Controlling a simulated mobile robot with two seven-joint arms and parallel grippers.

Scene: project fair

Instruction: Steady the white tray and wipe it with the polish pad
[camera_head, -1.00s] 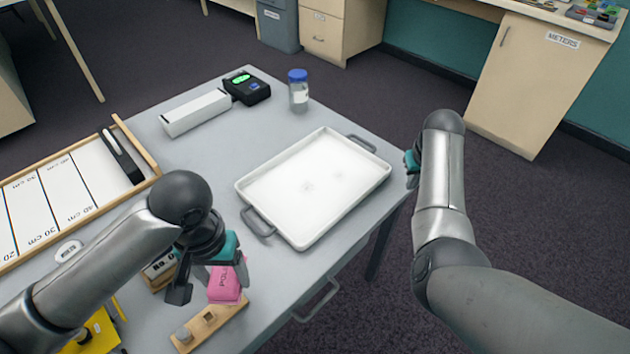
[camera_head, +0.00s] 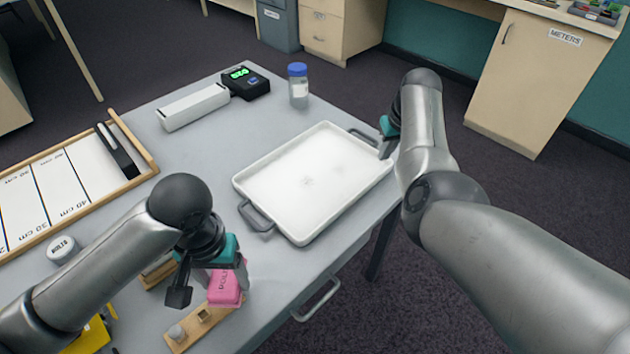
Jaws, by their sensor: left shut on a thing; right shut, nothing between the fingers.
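The white tray (camera_head: 270,226) lies on the grey table, with a grey handle at each end and faint smudges on its floor. My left gripper (camera_head: 226,282) is shut on the pink polish pad (camera_head: 226,289), to the left of the tray and near the table's front edge. My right gripper (camera_head: 387,148) is shut and empty at the tray's far right handle (camera_head: 363,137). My arm partly hides its fingers, and I cannot tell whether they touch the handle.
A wooden block (camera_head: 203,325) lies just below the pad. A jar with a blue lid (camera_head: 298,88), a black device with a green display (camera_head: 246,83) and a white bar (camera_head: 193,108) stand behind the tray. A wood-framed measuring board (camera_head: 60,187) is at the left.

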